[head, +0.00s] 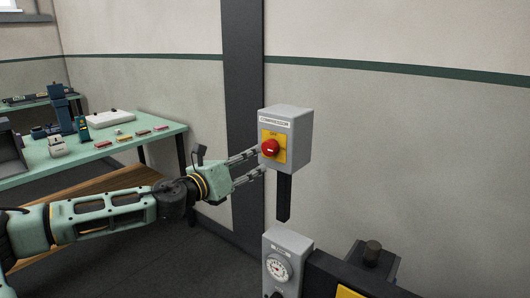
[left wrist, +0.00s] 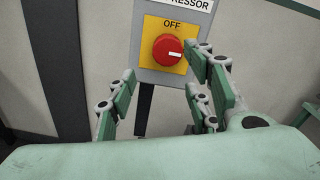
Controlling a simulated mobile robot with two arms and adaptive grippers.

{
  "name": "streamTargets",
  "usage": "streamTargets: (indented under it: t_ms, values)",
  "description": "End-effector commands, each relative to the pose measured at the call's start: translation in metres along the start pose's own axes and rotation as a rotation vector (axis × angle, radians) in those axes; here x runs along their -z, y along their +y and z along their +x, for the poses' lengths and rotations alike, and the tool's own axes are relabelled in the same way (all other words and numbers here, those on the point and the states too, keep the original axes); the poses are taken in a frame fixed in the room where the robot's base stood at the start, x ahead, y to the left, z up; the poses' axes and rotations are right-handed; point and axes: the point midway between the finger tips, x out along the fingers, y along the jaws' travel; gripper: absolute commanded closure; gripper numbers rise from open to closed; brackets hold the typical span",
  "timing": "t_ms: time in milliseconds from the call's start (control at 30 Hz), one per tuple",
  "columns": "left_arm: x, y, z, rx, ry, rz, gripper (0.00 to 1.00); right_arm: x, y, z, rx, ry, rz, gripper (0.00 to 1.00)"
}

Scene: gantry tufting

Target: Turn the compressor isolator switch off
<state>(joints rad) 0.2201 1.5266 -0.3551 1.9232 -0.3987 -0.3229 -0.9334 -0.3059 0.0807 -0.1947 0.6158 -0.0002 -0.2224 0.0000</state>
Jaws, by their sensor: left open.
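The compressor isolator (head: 297,142) is a grey box with a yellow plate and a red rotary knob (head: 270,147). In the left wrist view the red knob (left wrist: 168,52) sits below the word OFF, and its white mark points right, not up at OFF. My left gripper (head: 261,161) is at the front of the box, its fingers reaching towards the knob from the left and below. In the left wrist view my left gripper (left wrist: 160,70) is open, with fingers on both sides below the knob; contact cannot be told. My right gripper is not in view.
A grey box with a round dial (head: 278,268) stands below the isolator, beside a dark beam. A green-topped bench (head: 150,135) with several small items is at the left. A dark column (head: 243,90) runs up the wall behind. The wall to the right is clear.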

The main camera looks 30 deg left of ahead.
Motion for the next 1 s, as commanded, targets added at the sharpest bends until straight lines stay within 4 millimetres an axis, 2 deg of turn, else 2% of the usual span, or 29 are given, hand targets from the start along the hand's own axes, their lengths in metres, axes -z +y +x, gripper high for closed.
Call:
streamTargets:
  t_ms: [100,267,400,600,800,1000]
  values:
    - [-0.009,-0.010,-0.002,0.016,-0.004,0.047,0.54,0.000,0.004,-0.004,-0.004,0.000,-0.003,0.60]
    - [-0.015,-0.010,0.007,0.013,-0.010,0.041,0.54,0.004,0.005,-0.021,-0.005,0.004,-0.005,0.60]
    - [-0.016,-0.014,0.023,0.019,-0.008,0.039,0.54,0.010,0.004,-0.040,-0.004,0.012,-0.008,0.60]
    - [-0.013,-0.014,0.050,0.019,-0.007,0.041,0.54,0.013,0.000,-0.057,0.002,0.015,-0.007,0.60]
    - [-0.010,-0.012,0.070,0.017,-0.006,0.044,0.54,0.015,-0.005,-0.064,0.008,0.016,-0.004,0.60]
    - [-0.008,-0.012,0.075,0.017,-0.004,0.045,0.54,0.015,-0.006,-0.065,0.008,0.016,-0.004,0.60]
